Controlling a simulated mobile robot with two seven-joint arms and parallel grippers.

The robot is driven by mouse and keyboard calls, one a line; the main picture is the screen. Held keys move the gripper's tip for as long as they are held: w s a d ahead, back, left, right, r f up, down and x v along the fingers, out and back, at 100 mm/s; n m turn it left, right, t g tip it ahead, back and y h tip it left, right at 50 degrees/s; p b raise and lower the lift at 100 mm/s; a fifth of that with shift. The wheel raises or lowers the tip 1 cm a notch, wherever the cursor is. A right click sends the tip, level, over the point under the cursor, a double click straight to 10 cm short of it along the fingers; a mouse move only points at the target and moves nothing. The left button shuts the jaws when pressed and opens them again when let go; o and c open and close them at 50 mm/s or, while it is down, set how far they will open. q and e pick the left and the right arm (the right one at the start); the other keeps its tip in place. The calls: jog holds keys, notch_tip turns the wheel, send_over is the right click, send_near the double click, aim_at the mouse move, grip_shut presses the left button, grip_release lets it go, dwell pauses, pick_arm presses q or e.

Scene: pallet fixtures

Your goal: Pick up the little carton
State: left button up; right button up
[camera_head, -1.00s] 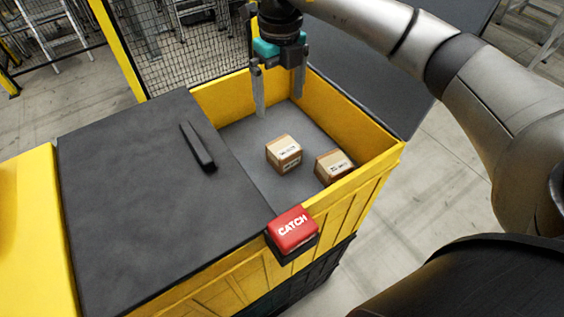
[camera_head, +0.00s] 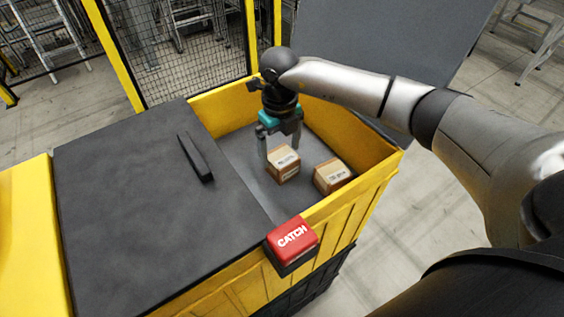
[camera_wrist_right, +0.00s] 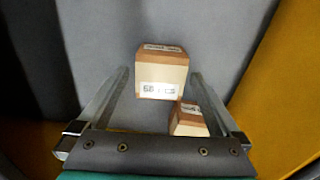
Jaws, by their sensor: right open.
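Two small brown cartons with white labels stand inside the yellow bin: a left carton (camera_head: 283,166) and a right carton (camera_head: 332,176). My right gripper (camera_head: 279,152) is down in the bin, at the left carton's far side in the head view. It is open and empty. In the right wrist view, one carton (camera_wrist_right: 162,77) shows between the lines of the two fingers, beyond them. A smaller-looking carton (camera_wrist_right: 188,121) shows lower, by the right finger and partly hidden. I cannot tell whether a finger touches either carton. My left gripper is not in view.
The bin's yellow walls (camera_head: 365,185) surround the cartons. A dark lid (camera_head: 120,220) with a black handle (camera_head: 196,158) covers the left part. A red CATCH block (camera_head: 292,238) sits at the front edge. A mesh fence (camera_head: 180,45) stands behind.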

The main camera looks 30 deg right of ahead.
jog(key=shift+f, duration=1.45)
jog(key=shift+c, duration=0.4)
jog(key=shift+r, duration=0.1)
jog(key=c, duration=1.3)
